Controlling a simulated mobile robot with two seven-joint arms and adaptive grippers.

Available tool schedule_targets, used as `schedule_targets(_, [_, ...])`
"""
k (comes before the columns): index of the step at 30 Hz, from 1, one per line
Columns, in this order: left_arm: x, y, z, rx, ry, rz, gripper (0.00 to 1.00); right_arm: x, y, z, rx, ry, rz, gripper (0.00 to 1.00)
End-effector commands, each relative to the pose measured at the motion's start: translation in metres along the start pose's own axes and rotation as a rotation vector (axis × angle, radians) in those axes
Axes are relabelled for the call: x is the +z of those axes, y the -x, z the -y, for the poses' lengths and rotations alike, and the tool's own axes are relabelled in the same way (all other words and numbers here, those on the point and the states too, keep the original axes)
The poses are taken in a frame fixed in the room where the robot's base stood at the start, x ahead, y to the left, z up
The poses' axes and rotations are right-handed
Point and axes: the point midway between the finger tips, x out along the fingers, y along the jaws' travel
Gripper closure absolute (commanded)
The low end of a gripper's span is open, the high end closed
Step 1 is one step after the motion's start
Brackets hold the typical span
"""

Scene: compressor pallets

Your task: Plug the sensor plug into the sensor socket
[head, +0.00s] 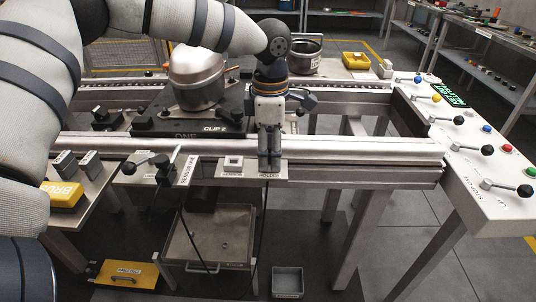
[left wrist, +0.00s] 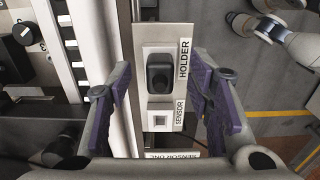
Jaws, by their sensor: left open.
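The black sensor plug (left wrist: 160,73) sits in the holder (left wrist: 182,36), a light plate labelled HOLDER, in the left wrist view. The sensor socket (left wrist: 161,121), a small pale square with a dark centre, lies just below it beside the label SENSOR. In the head view the socket (head: 233,163) is left of the holder. My left gripper (head: 270,160) points down over the holder and hides the plug there. In the left wrist view its purple-padded fingers are open, one on each side of the plug, with visible gaps. My right gripper is not in view.
A metal compressor (head: 197,77) stands on a dark pallet behind the rail (head: 350,147). A small lever (head: 152,162) is left of the socket. A panel with several levers (head: 465,150) is at the right. A tray (head: 208,250) and a grey bin (head: 287,282) are below.

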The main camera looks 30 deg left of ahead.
Motion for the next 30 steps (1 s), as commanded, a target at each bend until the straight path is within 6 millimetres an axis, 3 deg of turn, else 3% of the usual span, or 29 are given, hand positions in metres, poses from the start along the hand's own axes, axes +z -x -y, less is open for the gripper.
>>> schedule_targets(5, [0.000, 0.000, 0.000, 0.000, 0.000, 0.000, 0.53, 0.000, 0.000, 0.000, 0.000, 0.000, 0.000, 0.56])
schedule_targets(11, [0.000, 0.000, 0.000, 0.000, 0.000, 0.000, 0.99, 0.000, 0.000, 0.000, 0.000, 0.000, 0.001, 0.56])
schedule_targets(30, [0.000, 0.019, 0.000, 0.003, 0.000, 0.001, 1.00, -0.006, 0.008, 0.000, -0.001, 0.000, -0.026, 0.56])
